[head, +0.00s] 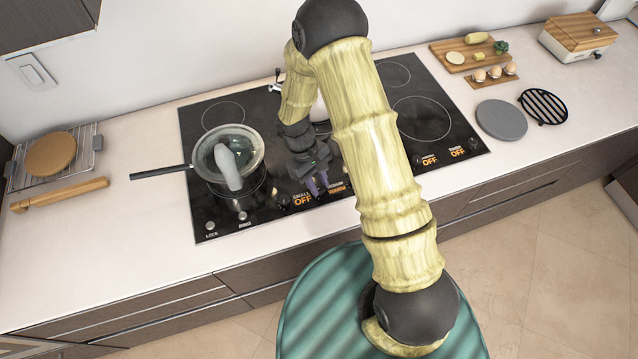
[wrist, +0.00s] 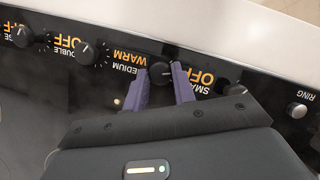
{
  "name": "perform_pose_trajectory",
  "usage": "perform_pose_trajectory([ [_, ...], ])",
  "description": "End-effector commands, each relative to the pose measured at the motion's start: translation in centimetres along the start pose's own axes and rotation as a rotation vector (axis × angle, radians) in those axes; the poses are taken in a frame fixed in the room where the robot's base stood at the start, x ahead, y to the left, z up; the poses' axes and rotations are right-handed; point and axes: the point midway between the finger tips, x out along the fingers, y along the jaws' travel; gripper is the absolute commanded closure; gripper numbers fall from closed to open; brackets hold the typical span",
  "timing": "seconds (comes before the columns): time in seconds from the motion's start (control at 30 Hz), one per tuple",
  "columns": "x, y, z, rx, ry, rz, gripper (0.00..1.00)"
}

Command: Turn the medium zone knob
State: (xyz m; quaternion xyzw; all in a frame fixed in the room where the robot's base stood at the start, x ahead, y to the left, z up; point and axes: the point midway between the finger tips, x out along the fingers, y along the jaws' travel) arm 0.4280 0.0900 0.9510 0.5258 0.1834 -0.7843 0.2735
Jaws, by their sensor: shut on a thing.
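The medium zone knob (wrist: 160,73) is a small black dial on the cooktop's front control strip. The label beside it (wrist: 127,61) reads MEDIUM and WARM in orange, upside down in the wrist view. My gripper (wrist: 161,86) has its two purple fingers on either side of this knob, shut on it. In the head view, my gripper (head: 317,187) reaches down to the front edge of the black cooktop (head: 215,222). The knob itself is hidden there by the fingers.
The small zone knob (wrist: 235,89) and the double knob (wrist: 85,53) flank it closely; both displays read OFF. A lidded pan (head: 228,155) stands on the left burner, its handle pointing left. A board with eggs (head: 480,82) lies right, beyond the cooktop.

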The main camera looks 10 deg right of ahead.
Motion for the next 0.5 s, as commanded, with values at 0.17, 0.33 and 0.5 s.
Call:
perform_pose_trajectory([
  [0.17, 0.00, -0.20, -0.19, -0.158, 0.004, 0.068, 0.97],
  [0.33, 0.07, -0.31, -0.10, -0.307, 0.002, 0.129, 0.97],
  [0.5, 0.11, -0.40, -0.05, -0.444, 0.003, 0.185, 0.97],
])
